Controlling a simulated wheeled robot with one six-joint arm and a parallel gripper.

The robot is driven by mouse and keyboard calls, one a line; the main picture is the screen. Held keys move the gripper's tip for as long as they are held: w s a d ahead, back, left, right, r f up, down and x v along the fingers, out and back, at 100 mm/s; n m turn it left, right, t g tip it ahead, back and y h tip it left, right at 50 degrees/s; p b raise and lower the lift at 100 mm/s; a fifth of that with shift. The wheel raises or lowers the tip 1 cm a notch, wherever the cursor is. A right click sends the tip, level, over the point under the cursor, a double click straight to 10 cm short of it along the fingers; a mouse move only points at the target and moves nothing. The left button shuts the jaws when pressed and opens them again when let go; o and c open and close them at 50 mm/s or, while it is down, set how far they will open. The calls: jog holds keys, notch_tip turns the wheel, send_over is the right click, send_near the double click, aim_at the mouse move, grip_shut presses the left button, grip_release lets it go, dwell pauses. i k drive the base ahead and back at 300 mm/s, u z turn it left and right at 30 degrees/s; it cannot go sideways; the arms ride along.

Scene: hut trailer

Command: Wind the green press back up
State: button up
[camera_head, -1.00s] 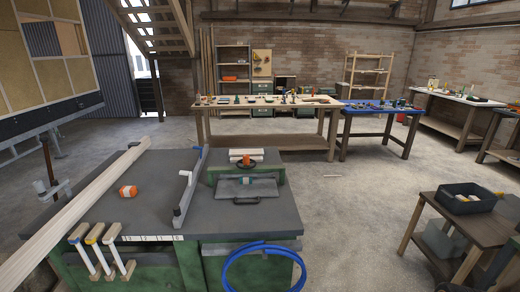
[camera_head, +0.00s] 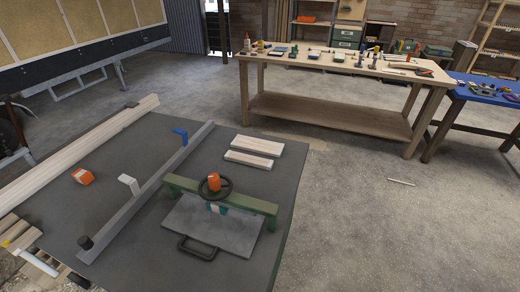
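In the head view, the green press (camera_head: 258,202) stands on the right part of a dark machine table. It has a green crossbeam with a black handwheel (camera_head: 215,186) on top. An orange piece (camera_head: 214,181) sits at the wheel's middle. Under the beam lies a flat grey plate (camera_head: 210,228) with a black handle at its front. A small teal and white part shows between beam and plate; the gap there is too small to judge. My gripper is not in view.
The dark table (camera_head: 130,170) also bears a long grey fence (camera_head: 150,190), an orange block (camera_head: 83,176), a long plank (camera_head: 75,150) and two short boards (camera_head: 258,153). A wooden workbench (camera_head: 330,108) with tools stands behind. Open concrete floor lies to the right, with a thin white stick (camera_head: 401,182).

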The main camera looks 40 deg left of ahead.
aim_at(213, 180)
jog(key=i, duration=1.45)
jog(key=u, duration=3.9)
jog(key=i, duration=0.5)
jog(key=z, duration=0.05)
